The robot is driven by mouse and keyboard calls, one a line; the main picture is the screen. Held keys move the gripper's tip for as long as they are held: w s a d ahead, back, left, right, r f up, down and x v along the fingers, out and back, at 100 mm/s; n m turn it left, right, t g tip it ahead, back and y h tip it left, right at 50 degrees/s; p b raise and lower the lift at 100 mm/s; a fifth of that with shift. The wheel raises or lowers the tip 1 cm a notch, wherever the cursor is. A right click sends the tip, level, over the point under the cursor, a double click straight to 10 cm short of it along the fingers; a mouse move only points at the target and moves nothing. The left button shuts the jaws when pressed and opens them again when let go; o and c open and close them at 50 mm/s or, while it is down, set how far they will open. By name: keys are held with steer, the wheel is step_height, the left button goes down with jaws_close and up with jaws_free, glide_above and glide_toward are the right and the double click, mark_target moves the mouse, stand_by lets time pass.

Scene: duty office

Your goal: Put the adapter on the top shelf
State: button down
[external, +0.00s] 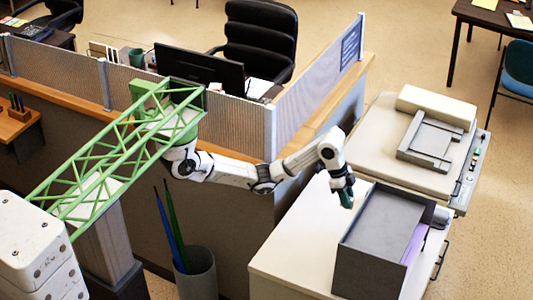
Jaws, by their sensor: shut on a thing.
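My gripper (346,197) points down over the white cabinet top, just left of the grey shelf unit (378,216). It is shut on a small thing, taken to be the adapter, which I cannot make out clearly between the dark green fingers. The shelf unit is a dark grey box with a flat top and an open side facing right. A purple item (415,242) shows inside it. The gripper appears apart from the unit.
The white cabinet top (300,240) is clear left of the unit. A copier (400,150) with a grey tray (431,140) stands behind. A partition (310,100) rises behind the arm. A bin (198,275) holding a blue and a green long object stands front left.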

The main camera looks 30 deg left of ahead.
steer(key=s+d+r+n+t+p, duration=0.2)
steer(key=d+r+n+p, duration=0.25)
steer(key=d+r, duration=1.4)
steer(key=shift+s+d+f+p, duration=0.45)
steer(key=shift+s+d+f, duration=0.2)
steer(key=shift+s+f, duration=1.55)
steer(key=shift+s+d+f+p, duration=0.55)
steer(key=shift+s+f, duration=1.3)
steer(key=shift+f, duration=0.7)
steer(key=shift+s+d+f+p, duration=0.4)
steer(key=shift+s+d+f, duration=0.3)
steer(key=shift+s+f, duration=1.5)
steer(key=shift+w+f, duration=0.15)
steer(key=shift+f, duration=0.65)
steer(key=c, duration=0.8)
jaws_free()
steer(key=shift+r, duration=0.1)
